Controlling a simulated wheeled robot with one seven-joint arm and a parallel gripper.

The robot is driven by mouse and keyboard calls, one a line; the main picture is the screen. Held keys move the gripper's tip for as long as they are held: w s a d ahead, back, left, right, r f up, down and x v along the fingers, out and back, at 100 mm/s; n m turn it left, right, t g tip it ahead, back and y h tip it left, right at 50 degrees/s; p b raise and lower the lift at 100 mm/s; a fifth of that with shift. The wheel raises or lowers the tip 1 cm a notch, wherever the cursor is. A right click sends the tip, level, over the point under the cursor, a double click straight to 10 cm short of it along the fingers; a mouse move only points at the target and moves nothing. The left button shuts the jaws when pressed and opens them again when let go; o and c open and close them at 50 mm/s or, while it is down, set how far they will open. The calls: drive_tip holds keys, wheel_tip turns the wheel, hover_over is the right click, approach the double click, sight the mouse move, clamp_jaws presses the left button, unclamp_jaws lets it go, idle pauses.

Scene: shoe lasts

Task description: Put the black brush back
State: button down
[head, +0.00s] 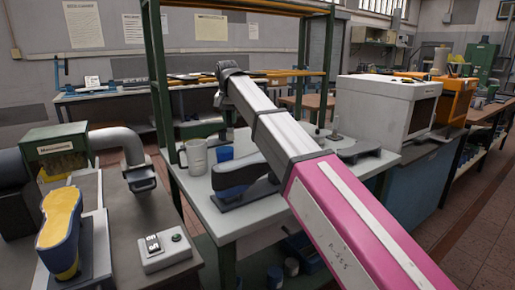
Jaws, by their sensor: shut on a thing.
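My arm reaches from the lower right up to the middle, over the workbench (259,214). Its dark far end, at my gripper (225,98), is small in the head view and stands above the back of that bench. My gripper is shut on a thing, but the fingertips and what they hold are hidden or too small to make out. I cannot pick out the black brush anywhere in this view.
On the bench are a grey mug (195,157), a blue cup (225,153) and a dark blue shoe last (238,173) on a stand. A yellow-topped last (60,217) and a switch box (164,249) are at left. A green shelf post (160,90) rises near my arm.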

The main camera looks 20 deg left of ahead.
drive_tip(key=shift+w+d+f, duration=1)
drive_tip(key=shift+d+f, duration=0.35)
drive_tip(key=shift+f, duration=0.35)
drive_tip(key=shift+w+d+f, duration=1)
drive_tip(key=shift+d+f, duration=0.35)
drive_tip(key=shift+f, duration=0.3)
drive_tip(key=shift+w+d+f, duration=1)
drive_tip(key=shift+d+f, duration=0.35)
drive_tip(key=shift+f, duration=0.35)
drive_tip(key=c, duration=1)
unclamp_jaws()
drive_tip(key=r, duration=0.4)
drive_tip(key=s+r, duration=0.1)
drive_tip(key=r, duration=0.7)
drive_tip(key=shift+s+d, duration=0.2)
